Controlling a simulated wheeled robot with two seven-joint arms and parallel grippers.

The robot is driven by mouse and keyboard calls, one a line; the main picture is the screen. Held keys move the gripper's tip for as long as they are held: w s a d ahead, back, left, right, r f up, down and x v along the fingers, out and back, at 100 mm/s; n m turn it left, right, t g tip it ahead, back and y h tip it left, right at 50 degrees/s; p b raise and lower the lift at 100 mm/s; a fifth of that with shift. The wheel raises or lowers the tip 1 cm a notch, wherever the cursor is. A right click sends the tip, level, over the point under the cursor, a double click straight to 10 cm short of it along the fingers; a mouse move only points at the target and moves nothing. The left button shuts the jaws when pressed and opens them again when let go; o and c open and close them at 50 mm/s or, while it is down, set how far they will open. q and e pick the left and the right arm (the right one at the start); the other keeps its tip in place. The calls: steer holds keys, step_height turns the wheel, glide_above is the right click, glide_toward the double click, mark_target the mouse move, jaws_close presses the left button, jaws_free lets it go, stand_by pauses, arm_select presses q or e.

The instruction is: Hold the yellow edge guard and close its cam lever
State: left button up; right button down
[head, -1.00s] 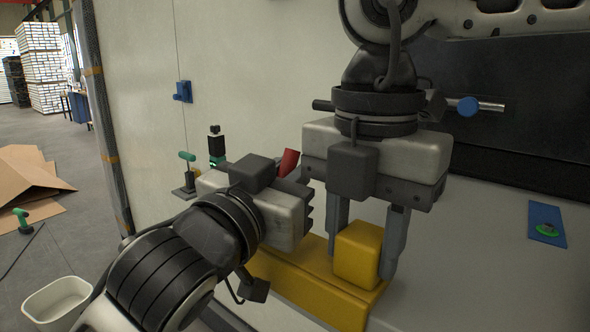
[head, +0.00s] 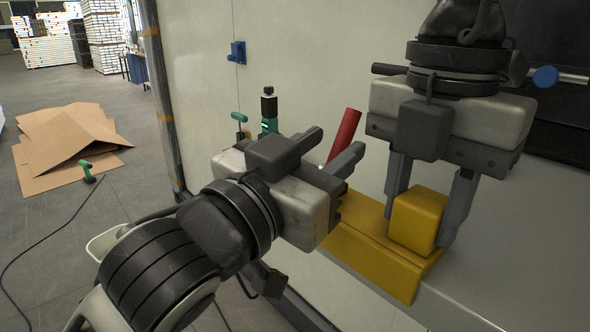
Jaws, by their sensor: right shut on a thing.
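The yellow edge guard (head: 372,248) lies along the edge of the pale surface, with a raised yellow block near its right end. My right gripper (head: 428,212) points down and is shut on that block, one finger on each side. The red cam lever (head: 345,134) stands up, tilted to the right, behind my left gripper. My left gripper (head: 330,149) is open, its two fingers apart and pointing toward the lever. The lever shows just beyond the gap between them; I cannot tell whether they touch it. The lever's base is hidden by my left gripper.
A green and black clamp-like tool (head: 269,112) stands behind my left gripper. A blue fitting (head: 238,52) is on the pale wall. A white bin (head: 108,240) is partly hidden by my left arm. Cardboard (head: 70,145) and a green tool (head: 87,171) lie on the floor.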

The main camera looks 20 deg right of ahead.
arm_select(q)
steer(key=r+v, duration=0.1)
steer(key=v, duration=0.5)
steer(key=shift+f, duration=0.5)
steer(key=shift+a, duration=0.15)
